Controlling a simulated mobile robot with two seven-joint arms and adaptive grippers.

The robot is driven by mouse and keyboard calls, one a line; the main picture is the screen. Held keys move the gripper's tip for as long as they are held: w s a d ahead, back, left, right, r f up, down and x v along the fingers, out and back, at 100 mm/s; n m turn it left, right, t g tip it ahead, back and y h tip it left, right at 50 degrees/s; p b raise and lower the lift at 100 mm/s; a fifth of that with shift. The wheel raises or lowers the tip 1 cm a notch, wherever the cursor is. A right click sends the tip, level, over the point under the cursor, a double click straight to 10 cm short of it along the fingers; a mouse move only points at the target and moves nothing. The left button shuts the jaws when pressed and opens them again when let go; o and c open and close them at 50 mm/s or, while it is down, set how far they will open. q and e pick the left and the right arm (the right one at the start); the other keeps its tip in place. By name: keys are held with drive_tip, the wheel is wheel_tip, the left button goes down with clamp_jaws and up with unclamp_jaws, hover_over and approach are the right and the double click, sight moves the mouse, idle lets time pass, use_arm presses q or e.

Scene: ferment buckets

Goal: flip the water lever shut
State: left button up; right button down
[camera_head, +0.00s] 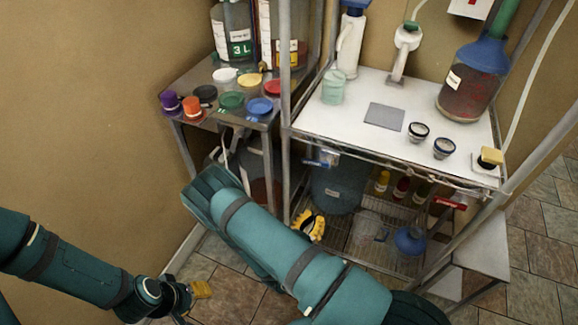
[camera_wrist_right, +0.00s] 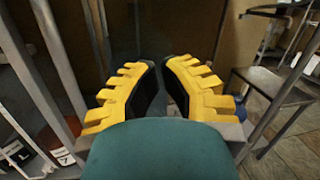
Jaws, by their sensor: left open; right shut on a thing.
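In the head view a blue lever (camera_head: 321,159) sits under the white table's front edge, beside the left post. A red lever (camera_head: 451,203) sits under the same edge further right. No label tells which is for water. My right gripper (camera_head: 310,225) shows yellow fingers below the blue lever, apart from it in the picture and partly hidden by my arm. In the right wrist view its fingers (camera_wrist_right: 164,78) are close together; what they close on cannot be made out. My left gripper (camera_head: 198,290) is open, low at the left above the floor.
The white table (camera_head: 300,118) carries cups, a grey pad (camera_head: 384,116) and a large bottle (camera_head: 472,84). A side table (camera_head: 190,84) with coloured lids stands left. Metal posts are close to my right arm.

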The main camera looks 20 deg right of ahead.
sight(316, 161)
drive_tip(key=w+d+r+n+t+y, duration=0.1)
drive_tip(key=w+d+r+n+t, duration=0.1)
drive_tip(key=w+r, duration=0.5)
drive_tip(key=shift+w+d+r+n+t+y+b, duration=0.25)
drive_tip(key=shift+w+d+n+t+y+b, duration=0.25)
drive_tip(key=shift+w+t, duration=1.15)
drive_tip(key=shift+w+g, duration=0.35)
drive_tip(key=shift+g, duration=0.1)
